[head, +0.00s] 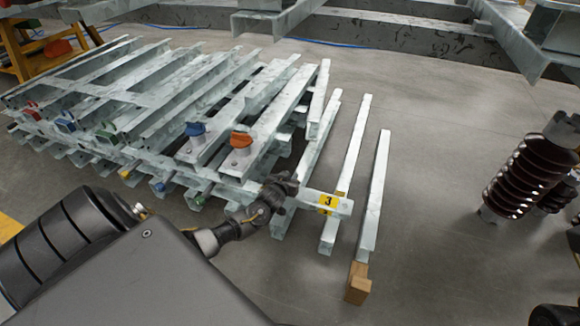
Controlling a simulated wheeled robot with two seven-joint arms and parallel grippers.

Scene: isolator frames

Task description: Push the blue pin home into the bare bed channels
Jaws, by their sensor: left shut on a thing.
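A blue pin (195,130) stands upright on a galvanised channel in the middle of the stacked steel bed (120,95). An orange pin (240,141) stands on the channel to its right. My left gripper (285,187) is at the bed's near right corner, right of and nearer than the blue pin and apart from it. It appears shut on the left end of a short galvanised piece with a yellow tag marked 3 (340,207). The fingertips are dark and partly hidden. Smaller blue markers show at the bed's left and front edges.
Two long bars (376,190) lie right of the bed, the outer one ending at a wooden block (357,285). Brown ribbed insulators (530,172) stand at the right. Steel framing (400,35) crosses the back. Grey floor between bars and insulators is clear.

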